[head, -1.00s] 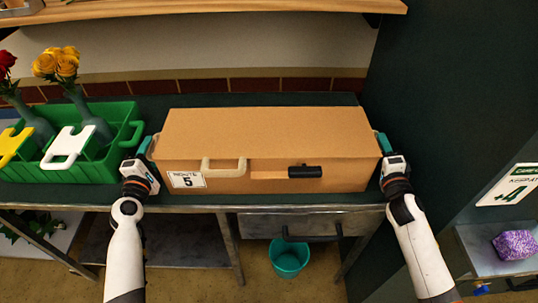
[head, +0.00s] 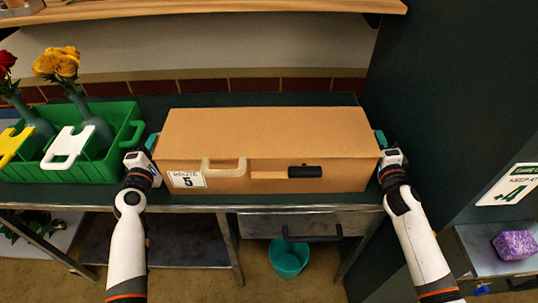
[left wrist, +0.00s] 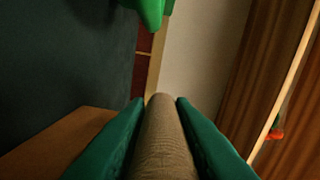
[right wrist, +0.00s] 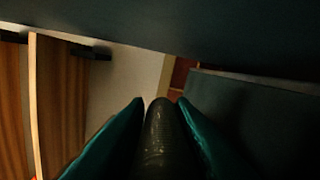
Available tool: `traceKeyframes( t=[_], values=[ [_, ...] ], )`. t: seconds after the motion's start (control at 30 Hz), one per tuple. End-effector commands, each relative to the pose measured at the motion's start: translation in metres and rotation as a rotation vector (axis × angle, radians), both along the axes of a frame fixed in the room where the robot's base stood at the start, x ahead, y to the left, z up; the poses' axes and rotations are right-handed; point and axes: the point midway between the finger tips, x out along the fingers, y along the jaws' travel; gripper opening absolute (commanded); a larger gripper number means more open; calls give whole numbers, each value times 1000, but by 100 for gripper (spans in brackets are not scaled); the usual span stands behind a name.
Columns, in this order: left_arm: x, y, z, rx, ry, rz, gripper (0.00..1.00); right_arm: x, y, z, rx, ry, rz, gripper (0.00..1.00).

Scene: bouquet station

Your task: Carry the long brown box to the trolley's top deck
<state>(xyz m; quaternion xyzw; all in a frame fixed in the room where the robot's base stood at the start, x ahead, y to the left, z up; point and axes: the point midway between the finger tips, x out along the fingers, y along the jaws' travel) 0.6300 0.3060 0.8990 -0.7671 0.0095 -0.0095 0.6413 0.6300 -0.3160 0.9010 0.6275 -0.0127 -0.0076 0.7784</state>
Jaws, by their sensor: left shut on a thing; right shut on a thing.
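The long brown box (head: 268,135) is at the dark green bench top, level, with a "5" label, a cream front handle and a black front handle. My left gripper (head: 151,143) is at its left end, shut on a tan handle (left wrist: 158,140) in the left wrist view. My right gripper (head: 381,140) is at its right end, shut on a black handle (right wrist: 160,140) in the right wrist view. I cannot tell whether the box's underside touches the bench. I cannot make out the trolley in any view.
A green crate (head: 95,177) with flowers in vases stands close left of the box. A dark wall panel (head: 440,90) rises at the right. A wooden shelf (head: 200,12) is above; a teal bucket (head: 288,262) is below. A purple block (head: 514,245) lies lower right.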

Motion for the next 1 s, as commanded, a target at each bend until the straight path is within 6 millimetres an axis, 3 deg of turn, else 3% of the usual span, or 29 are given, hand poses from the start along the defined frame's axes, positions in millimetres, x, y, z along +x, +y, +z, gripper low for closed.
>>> traceKeyframes(
  t=[0.37,0.8,1.0],
  values=[
    [0,1,7,-1,-2,0,0,0,0,7,-2,-3,1,0],
    [0,1,45,-3,-2,0,0,0,0,45,-4,-5,2,0],
    [0,0,52,-3,-2,0,0,0,0,53,-4,-5,2,0]
  ],
)
